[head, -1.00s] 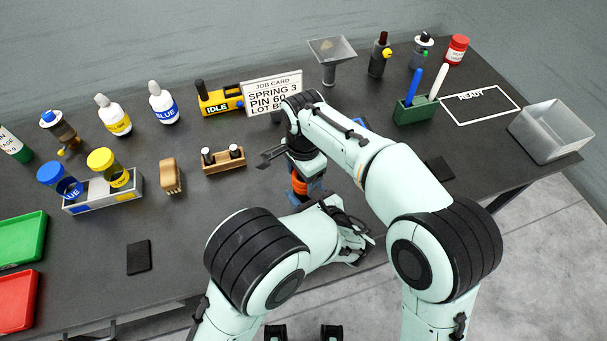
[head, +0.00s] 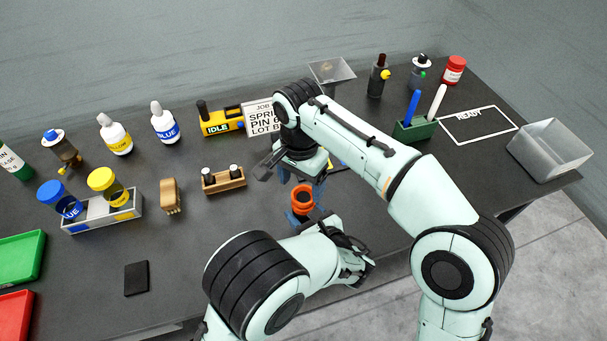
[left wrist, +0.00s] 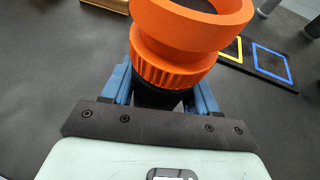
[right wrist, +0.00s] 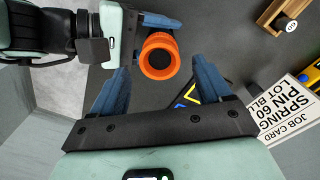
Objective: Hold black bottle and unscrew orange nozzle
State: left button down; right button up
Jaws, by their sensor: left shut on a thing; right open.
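The orange nozzle (head: 302,198) stands upright, with a wide ring-like top and a ribbed collar in the left wrist view (left wrist: 170,65). Below it, a short part of the black bottle (left wrist: 158,96) shows; the rest is hidden. My left gripper (head: 302,216) is shut on the black bottle just under the collar, its blue fingers on either side (left wrist: 160,92). My right gripper (head: 301,175) is open and empty above the nozzle, pointing down. In the right wrist view the nozzle (right wrist: 148,70) lies beyond and between the right gripper's fingertips (right wrist: 161,72), apart from them.
A job card (head: 262,117) stands behind the right gripper. A wooden holder (head: 224,181) with small pegs is to the left. A mat with blue and yellow outlines (left wrist: 257,62) lies near the bottle. A green pen holder (head: 414,131) and clear bin (head: 550,150) are right.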

aim_at(304, 195)
jog(key=shift+w+d+r+n, duration=0.1)
jog(key=shift+d+r+n, duration=0.15)
jog(key=shift+r+n, duration=0.45)
jog(key=shift+f, duration=3.75)
